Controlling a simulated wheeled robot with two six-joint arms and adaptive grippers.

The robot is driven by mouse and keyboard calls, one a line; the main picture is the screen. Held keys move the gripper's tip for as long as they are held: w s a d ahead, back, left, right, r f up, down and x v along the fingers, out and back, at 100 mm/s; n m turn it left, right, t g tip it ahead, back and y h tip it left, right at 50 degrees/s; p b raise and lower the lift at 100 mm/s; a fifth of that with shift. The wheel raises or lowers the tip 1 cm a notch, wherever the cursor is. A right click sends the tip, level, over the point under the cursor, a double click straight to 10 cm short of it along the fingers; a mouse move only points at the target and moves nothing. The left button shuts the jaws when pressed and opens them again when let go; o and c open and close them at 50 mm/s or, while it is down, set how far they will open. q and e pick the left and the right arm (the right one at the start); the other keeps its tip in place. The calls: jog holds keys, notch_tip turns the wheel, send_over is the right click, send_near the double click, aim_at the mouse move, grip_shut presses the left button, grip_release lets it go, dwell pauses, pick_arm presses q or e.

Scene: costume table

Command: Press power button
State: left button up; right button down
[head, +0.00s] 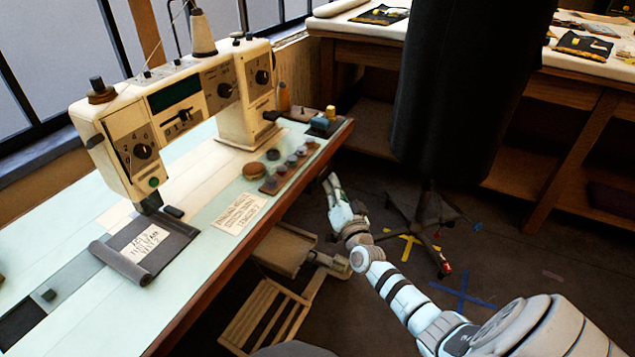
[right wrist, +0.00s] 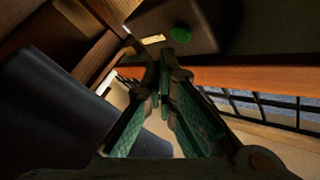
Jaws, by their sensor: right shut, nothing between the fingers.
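In the right wrist view a round green button (right wrist: 181,35) is set on the face of a dark box (right wrist: 208,20), just beyond my fingertips. A gap seems to lie between them, but its size is hard to judge. My right gripper (right wrist: 164,75) is shut and empty, pointing toward the box. In the head view my right gripper (head: 333,184) is to the right of the table's front edge; the box does not show there. The cream sewing machine (head: 190,85) on the table also has a small green round spot (head: 153,182). My left gripper is not in view.
The table (head: 190,325) has a wooden front edge beside my right arm. A dark dress form (head: 450,80) on a wheeled stand is to the right of my gripper. Open floor lies between.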

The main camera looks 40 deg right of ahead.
dwell(0.4)
jog(key=shift+w+a, duration=0.2)
jog(key=shift+w, duration=0.25)
jog(key=shift+w+a, duration=0.2)
jog(key=shift+w, duration=0.2)
dwell(0.5)
jog(key=shift+s, duration=0.1)
jog(key=shift+s+d, duration=0.4)
jog(key=shift+s, duration=0.35)
jog(key=s+d, duration=0.1)
jog(key=s+d+p, duration=0.1)
jog(key=s, duration=0.1)
jog(key=s+p, duration=0.1)
jog(key=s, duration=0.1)
jog(key=shift+s+d, duration=0.15)
jog(key=shift+d, duration=0.25)
